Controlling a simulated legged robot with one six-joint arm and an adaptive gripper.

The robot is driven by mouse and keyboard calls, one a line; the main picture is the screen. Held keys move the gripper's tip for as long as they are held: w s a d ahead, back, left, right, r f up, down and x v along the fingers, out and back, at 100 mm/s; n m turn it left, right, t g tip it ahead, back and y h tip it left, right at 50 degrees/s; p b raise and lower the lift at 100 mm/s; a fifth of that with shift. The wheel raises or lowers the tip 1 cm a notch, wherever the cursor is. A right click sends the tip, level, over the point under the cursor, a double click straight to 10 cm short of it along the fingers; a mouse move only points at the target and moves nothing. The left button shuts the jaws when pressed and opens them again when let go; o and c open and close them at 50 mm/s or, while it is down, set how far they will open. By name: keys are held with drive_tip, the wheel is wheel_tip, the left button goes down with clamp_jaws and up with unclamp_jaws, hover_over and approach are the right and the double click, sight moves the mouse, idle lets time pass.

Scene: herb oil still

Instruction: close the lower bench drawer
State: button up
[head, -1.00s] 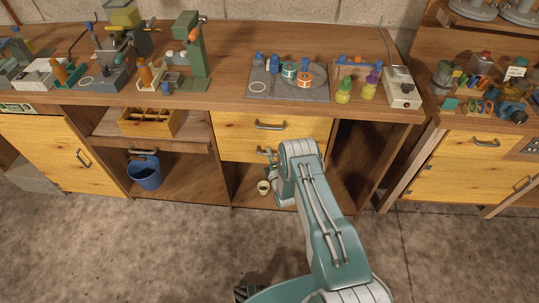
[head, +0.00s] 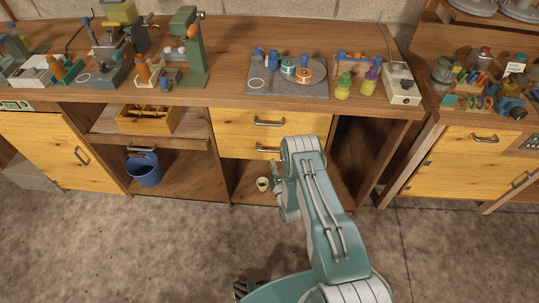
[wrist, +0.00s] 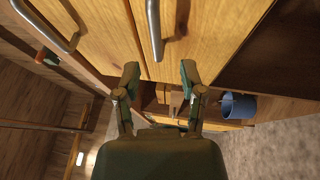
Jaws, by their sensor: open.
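The lower bench drawer (head: 235,146) has a yellow wood front with a metal bar handle (head: 267,149), below the upper drawer (head: 235,120). In the head view its front looks nearly in line with the upper one; I cannot tell whether a small gap remains. My gripper (head: 275,173) is just below and right of the lower handle, partly hidden by my arm. In the wrist view my gripper (wrist: 160,80) has its fingers apart with nothing between them. The lower drawer front (wrist: 210,30) and its handle (wrist: 156,30) lie just ahead of it.
A small cup (head: 263,184) stands in the compartment under the drawers. A blue bucket (head: 144,172) stands in the bay to the left. The dark bay right of the drawers is partly covered by my arm. The floor in front is clear.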

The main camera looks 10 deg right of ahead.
drive_tip(key=s, duration=0.4)
drive_tip(key=shift+s+d+f, duration=0.15)
drive_tip(key=shift+s+f, duration=0.15)
drive_tip(key=shift+f, duration=0.1)
